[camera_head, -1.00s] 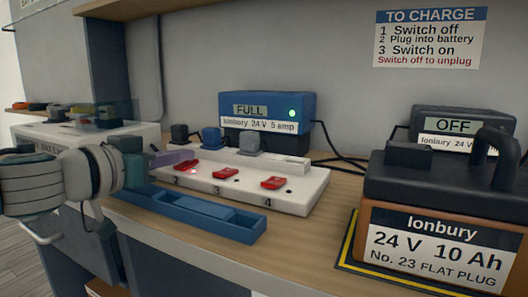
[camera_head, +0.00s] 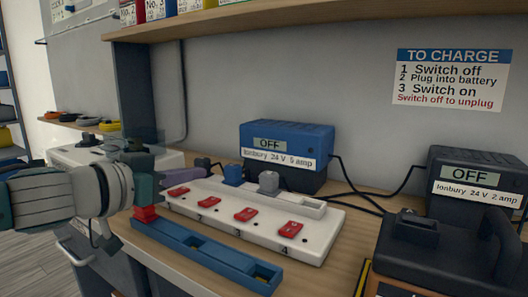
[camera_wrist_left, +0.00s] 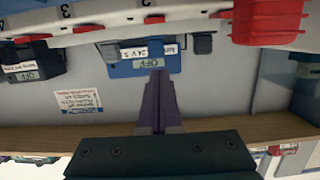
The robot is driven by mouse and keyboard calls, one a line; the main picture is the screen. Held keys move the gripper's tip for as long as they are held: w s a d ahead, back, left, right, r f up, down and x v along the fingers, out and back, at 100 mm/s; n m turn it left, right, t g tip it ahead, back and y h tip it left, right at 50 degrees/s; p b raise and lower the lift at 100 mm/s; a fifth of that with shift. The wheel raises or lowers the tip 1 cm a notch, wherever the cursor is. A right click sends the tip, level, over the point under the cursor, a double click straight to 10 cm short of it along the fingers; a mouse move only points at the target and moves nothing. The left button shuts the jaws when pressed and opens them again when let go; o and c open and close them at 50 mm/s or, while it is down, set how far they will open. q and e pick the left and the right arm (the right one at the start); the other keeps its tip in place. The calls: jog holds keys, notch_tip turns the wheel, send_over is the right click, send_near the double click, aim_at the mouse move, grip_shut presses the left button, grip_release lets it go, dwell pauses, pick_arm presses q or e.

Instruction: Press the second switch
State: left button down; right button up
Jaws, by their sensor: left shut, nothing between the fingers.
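A white power strip (camera_head: 322,233) lies on the wooden bench with a row of red switches. The second switch (camera_head: 208,202), behind the number 2, shows no light; it also appears in the left wrist view (camera_wrist_left: 153,19). My left gripper (camera_head: 186,174) is shut and empty, its purple fingers above the strip's left end, near the first switch (camera_head: 178,191). In the left wrist view the closed fingers (camera_wrist_left: 157,76) show in front of the blue charger (camera_wrist_left: 125,66), apart from the second switch. The blue charger (camera_head: 286,138) reads OFF. My right gripper is not in view.
A blue tray (camera_head: 215,262) lies in front of the strip. A blue plug (camera_head: 232,175) and a grey plug (camera_head: 268,181) stand behind the switches. A dark charger (camera_head: 475,165) reading OFF and a battery (camera_head: 430,252) stand at right. A shelf (camera_head: 300,22) runs above.

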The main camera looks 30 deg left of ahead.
pick_arm(q)
jog(key=r+p+v, duration=0.1)
jog(key=v, duration=0.5)
jog(key=shift+p, duration=0.3)
jog(key=shift+s+r, duration=0.1)
jog(key=shift+r, duration=0.05)
jog(key=s+d+r+m+g+y+p, duration=0.1)
jog(key=s+d+r+g+p, duration=0.6)
jog(key=s+p, duration=0.6)
jog(key=s+d+r+g+p, duration=0.5)
jog(key=s+d+r+p, duration=0.4)
jog(key=p, duration=0.5)
notch_tip(320, 180, up, 34)
jog(key=a+p, duration=0.1)
jog(key=p, duration=3.4)
jog(key=shift+s+p, duration=0.25)
jog(key=shift+p, duration=0.15)
jog(key=shift+a+f, duration=0.1)
jog(key=shift+a, duration=0.05)
